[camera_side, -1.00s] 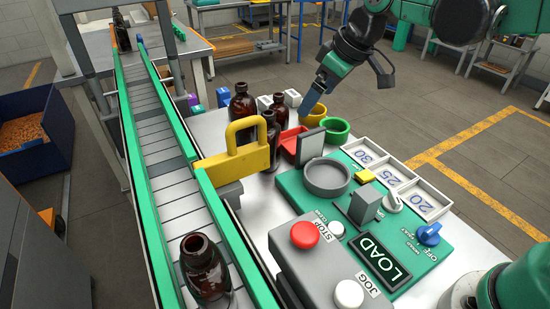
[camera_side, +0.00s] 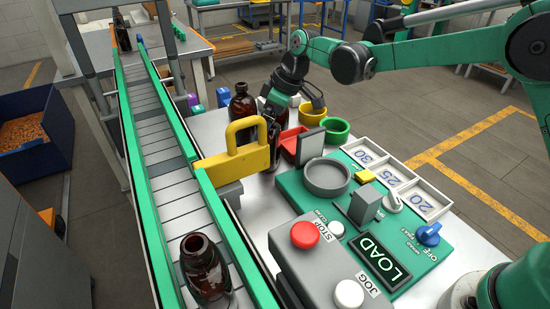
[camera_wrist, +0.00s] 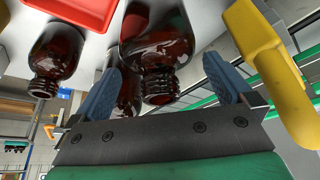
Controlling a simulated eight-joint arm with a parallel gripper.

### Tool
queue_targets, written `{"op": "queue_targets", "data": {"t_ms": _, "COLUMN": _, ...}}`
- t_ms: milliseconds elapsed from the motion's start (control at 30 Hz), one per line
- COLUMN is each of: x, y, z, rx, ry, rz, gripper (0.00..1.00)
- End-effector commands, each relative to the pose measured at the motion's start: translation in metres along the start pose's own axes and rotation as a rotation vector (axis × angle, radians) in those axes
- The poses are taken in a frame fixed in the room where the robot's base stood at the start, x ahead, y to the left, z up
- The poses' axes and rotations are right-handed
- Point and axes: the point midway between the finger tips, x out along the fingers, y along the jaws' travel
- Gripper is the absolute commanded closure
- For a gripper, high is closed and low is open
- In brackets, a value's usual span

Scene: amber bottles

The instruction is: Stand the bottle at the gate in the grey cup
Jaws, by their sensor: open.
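A brown glass bottle (camera_wrist: 158,50) stands between the fingers of my gripper (camera_wrist: 163,86) in the wrist view, its threaded neck toward the camera. The blue fingers are spread, one each side, with no clear grip on it. In the side view my gripper (camera_side: 271,108) points down behind the yellow padlock-shaped gate (camera_side: 236,160) and hides much of the bottles there. The gate also shows at the right of the wrist view (camera_wrist: 275,70). The grey cup (camera_side: 327,190) sits empty on the green panel. Another brown bottle (camera_side: 205,275) stands at the conveyor's near end.
More brown bottles stand close by, one at the left of the wrist view (camera_wrist: 58,55) and one behind my gripper in the side view (camera_side: 242,102). Red tray (camera_side: 290,143), yellow cup (camera_side: 312,117) and green cup (camera_side: 336,130) are right of my gripper. The conveyor (camera_side: 168,175) runs left.

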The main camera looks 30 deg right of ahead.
Motion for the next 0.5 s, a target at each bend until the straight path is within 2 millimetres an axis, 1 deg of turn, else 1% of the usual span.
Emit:
{"op": "queue_targets", "data": {"t_ms": 167, "x": 0.0003, "y": 0.0000, "z": 0.0000, "rx": 0.000, "ry": 0.000, "rz": 0.000, "gripper": 0.00}}
{"op": "queue_targets", "data": {"t_ms": 200, "x": 0.0003, "y": 0.0000, "z": 0.0000, "rx": 0.000, "ry": 0.000, "rz": 0.000, "gripper": 0.06}}
{"op": "queue_targets", "data": {"t_ms": 267, "x": 0.0002, "y": 0.0000, "z": 0.0000, "rx": 0.000, "ry": 0.000, "rz": 0.000, "gripper": 0.23}}
{"op": "queue_targets", "data": {"t_ms": 300, "x": 0.0001, "y": 0.0000, "z": 0.0000, "rx": 0.000, "ry": 0.000, "rz": 0.000, "gripper": 0.34}}
{"op": "queue_targets", "data": {"t_ms": 367, "x": 0.0001, "y": 0.0000, "z": 0.0000, "rx": 0.000, "ry": 0.000, "rz": 0.000, "gripper": 0.51}}
{"op": "queue_targets", "data": {"t_ms": 400, "x": 0.0001, "y": 0.0000, "z": 0.0000, "rx": 0.000, "ry": 0.000, "rz": 0.000, "gripper": 0.63}}
{"op": "queue_targets", "data": {"t_ms": 467, "x": 0.0001, "y": 0.0000, "z": 0.0000, "rx": 0.000, "ry": 0.000, "rz": 0.000, "gripper": 0.80}}
{"op": "queue_targets", "data": {"t_ms": 500, "x": 0.0000, "y": 0.0000, "z": 0.0000, "rx": 0.000, "ry": 0.000, "rz": 0.000, "gripper": 0.91}}
